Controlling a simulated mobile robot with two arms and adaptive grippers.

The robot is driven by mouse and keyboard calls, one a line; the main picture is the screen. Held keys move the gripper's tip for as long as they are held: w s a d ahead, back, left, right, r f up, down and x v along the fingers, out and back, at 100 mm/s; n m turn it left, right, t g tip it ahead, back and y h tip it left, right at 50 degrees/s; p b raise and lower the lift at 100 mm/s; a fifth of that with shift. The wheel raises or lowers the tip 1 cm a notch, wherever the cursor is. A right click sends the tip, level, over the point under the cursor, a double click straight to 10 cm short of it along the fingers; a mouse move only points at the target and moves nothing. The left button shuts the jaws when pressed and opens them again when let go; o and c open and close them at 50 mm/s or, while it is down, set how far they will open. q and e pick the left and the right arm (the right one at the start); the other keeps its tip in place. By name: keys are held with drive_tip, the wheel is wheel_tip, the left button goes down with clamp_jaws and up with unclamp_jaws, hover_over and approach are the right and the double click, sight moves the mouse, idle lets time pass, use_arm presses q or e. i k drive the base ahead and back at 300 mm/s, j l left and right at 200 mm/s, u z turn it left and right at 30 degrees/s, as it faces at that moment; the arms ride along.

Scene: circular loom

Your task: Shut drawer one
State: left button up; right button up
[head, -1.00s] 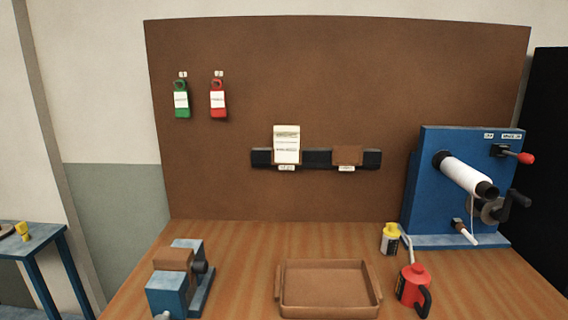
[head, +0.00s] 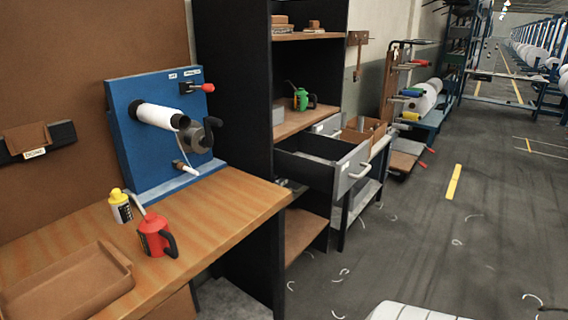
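A drawer (head: 344,184) with a grey front, dark side and pale handle (head: 361,170) stands pulled out, right of the dark shelf unit (head: 236,120). Its inside shows partly. A small label on its front is too small to read, so I cannot tell its number. Another grey drawer front (head: 330,124) with a handle shows behind and above it; how far it is open is unclear. Neither of my grippers is in view.
The wooden bench (head: 235,200) at left holds a blue winding machine (head: 125,125), a red oil can (head: 153,238), a yellow-capped bottle (head: 120,208) and a brown tray (head: 125,262). A brown box (head: 358,140) stands behind the drawer. The floor (head: 440,240) at right is open, with scattered pale scraps.

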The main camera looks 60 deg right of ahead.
sight(321, 159)
drive_tip(key=z, duration=2.25)
